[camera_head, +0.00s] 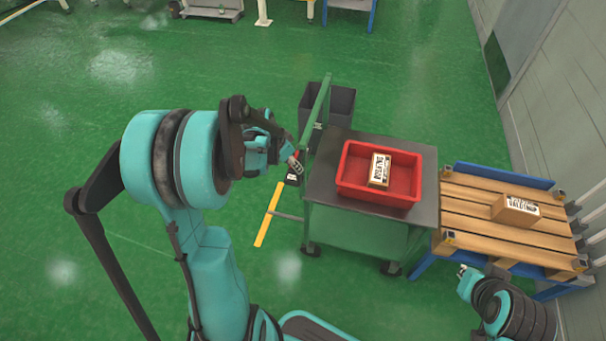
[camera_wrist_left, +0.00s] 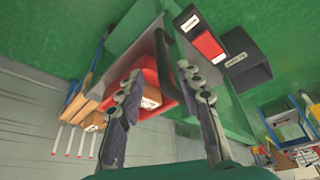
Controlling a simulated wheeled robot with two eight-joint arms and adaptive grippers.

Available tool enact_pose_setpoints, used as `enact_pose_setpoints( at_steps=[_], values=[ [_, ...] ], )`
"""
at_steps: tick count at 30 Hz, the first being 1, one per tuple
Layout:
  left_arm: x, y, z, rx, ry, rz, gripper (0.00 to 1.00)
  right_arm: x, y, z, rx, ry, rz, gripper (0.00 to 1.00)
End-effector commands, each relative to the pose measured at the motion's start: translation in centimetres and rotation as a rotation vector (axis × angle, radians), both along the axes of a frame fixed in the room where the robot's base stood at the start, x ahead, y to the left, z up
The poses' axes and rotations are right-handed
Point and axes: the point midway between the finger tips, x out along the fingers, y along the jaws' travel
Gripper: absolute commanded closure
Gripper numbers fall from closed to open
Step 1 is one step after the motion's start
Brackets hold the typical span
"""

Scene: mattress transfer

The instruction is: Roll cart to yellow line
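The cart (camera_head: 425,205) has a dark top, a green body and an upright green handle frame (camera_head: 318,112) on its left side. A red bin (camera_head: 352,190) holding a labelled cardboard box (camera_head: 379,168) stands on it. The yellow line (camera_head: 268,215) lies on the floor left of the cart. My left gripper (camera_head: 292,160) is just left of the handle frame. In the left wrist view its fingers (camera_wrist_left: 160,78) are apart, with a dark bar of the cart beyond them; I cannot tell whether they touch it. My right gripper (camera_head: 463,272) shows only partly at the lower right.
A wooden pallet on a blue stand (camera_head: 500,229) carries another cardboard box (camera_head: 515,210), close right of the cart. A dark grey bin (camera_head: 342,104) is at the cart's far side. A wall (camera_head: 565,95) bounds the right. Green floor (camera_head: 80,130) is open to the left.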

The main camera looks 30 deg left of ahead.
Motion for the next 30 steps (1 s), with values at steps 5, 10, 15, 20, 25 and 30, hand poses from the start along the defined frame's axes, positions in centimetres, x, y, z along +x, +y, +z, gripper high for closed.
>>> enact_pose_setpoints(
  at_steps=[5,10,15,20,25,30],
  values=[
    [0.5,0.5,-1.3,-0.004,0.001,-0.014,0.64,0.0,0.0,-0.2,0.000,0.000,0.000,1.00],
    [1.3,0.2,-3.7,-0.004,0.001,-0.014,0.64,0.0,0.0,-1.4,0.000,0.000,0.000,1.00],
    [2.3,-0.3,-6.3,-0.003,0.001,-0.014,0.64,0.0,0.0,-2.4,0.000,0.000,0.000,1.00],
    [2.9,-0.4,-7.6,-0.003,0.001,-0.012,0.64,0.0,0.0,-2.9,0.000,0.000,0.000,1.00],
    [3.0,-0.5,-7.9,-0.003,0.001,-0.011,0.64,0.0,0.0,-3.0,0.000,0.000,0.000,1.00],
    [3.0,-0.5,-7.8,-0.003,0.001,-0.011,0.67,0.0,0.0,-2.9,0.000,0.000,0.000,1.00]
  ],
)
